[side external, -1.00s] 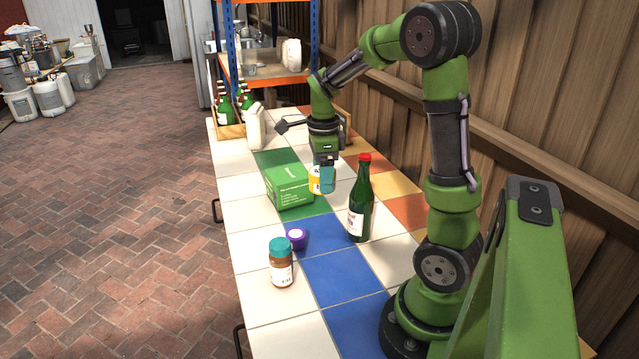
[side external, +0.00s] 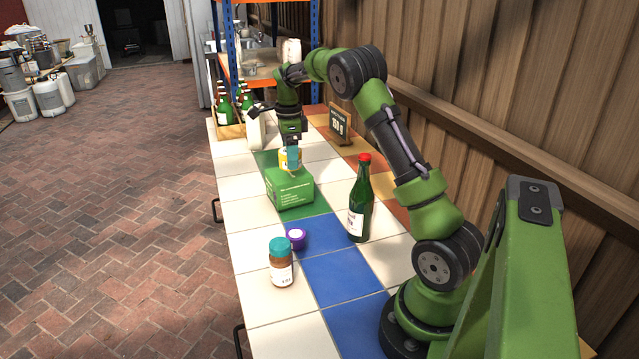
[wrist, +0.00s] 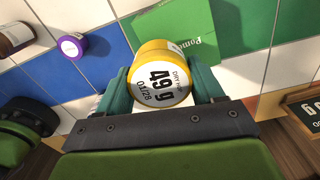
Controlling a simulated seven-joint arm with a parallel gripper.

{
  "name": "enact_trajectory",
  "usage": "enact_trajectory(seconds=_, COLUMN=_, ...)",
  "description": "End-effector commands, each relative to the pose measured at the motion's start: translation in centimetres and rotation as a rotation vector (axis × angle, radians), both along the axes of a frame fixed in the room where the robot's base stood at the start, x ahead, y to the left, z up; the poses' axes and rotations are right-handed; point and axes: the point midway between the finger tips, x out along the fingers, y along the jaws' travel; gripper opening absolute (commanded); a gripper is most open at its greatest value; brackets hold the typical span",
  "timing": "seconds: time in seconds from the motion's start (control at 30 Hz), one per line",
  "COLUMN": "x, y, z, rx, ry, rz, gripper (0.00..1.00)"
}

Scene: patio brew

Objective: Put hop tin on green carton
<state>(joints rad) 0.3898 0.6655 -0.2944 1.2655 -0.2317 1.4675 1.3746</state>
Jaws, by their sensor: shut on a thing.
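The hop tin, a yellow tin (side external: 290,158) with a white label, is held upright in my gripper (side external: 292,164). In the wrist view the tin (wrist: 160,72) sits between my two teal fingers, its label reading 49 g. The green carton (side external: 290,193) stands on the tiled table. In the side view the tin is at the carton's top, towards its far side. In the wrist view the tin covers part of the carton (wrist: 199,42). I cannot tell whether the tin touches the carton.
A green bottle with a red cap (side external: 361,200) stands right of the carton. A purple-lidded jar (side external: 296,239) and a brown jar with teal lid (side external: 281,263) stand nearer. A white jug (side external: 256,130), bottle crate (side external: 229,131) and small sign (side external: 340,125) are behind.

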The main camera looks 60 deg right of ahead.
Motion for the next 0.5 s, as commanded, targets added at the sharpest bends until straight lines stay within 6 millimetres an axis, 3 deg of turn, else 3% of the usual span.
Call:
enact_trajectory(seconds=0.2, x=0.0, y=-0.1, z=-3.2, rx=0.001, ry=0.002, rz=-0.001, gripper=0.36)
enact_trajectory(seconds=0.5, x=0.1, y=-0.1, z=-3.5, rx=-0.001, ry=-0.001, rz=-0.001, gripper=0.36)
